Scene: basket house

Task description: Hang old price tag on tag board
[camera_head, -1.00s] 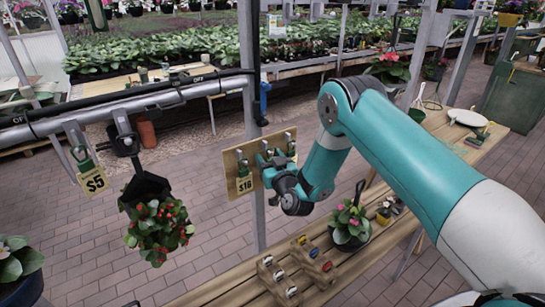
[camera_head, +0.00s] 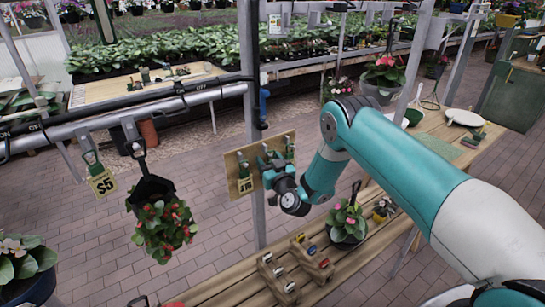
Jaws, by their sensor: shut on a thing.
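My gripper (camera_head: 264,163) is in front of the board and shut. Its fingers hide part of the board and the tag's clip, so I cannot tell whether the tag rests on a hook. Another yellow tag, reading $5 (camera_head: 102,184), hangs by a green clip from the rail at left.
A black hanging basket with red flowers (camera_head: 165,228) hangs from the grey rail (camera_head: 150,108) left of the board. Below, a wooden bench (camera_head: 225,292) holds small wooden racks (camera_head: 312,262) and a potted pink flower (camera_head: 347,222). Brick floor is open behind.

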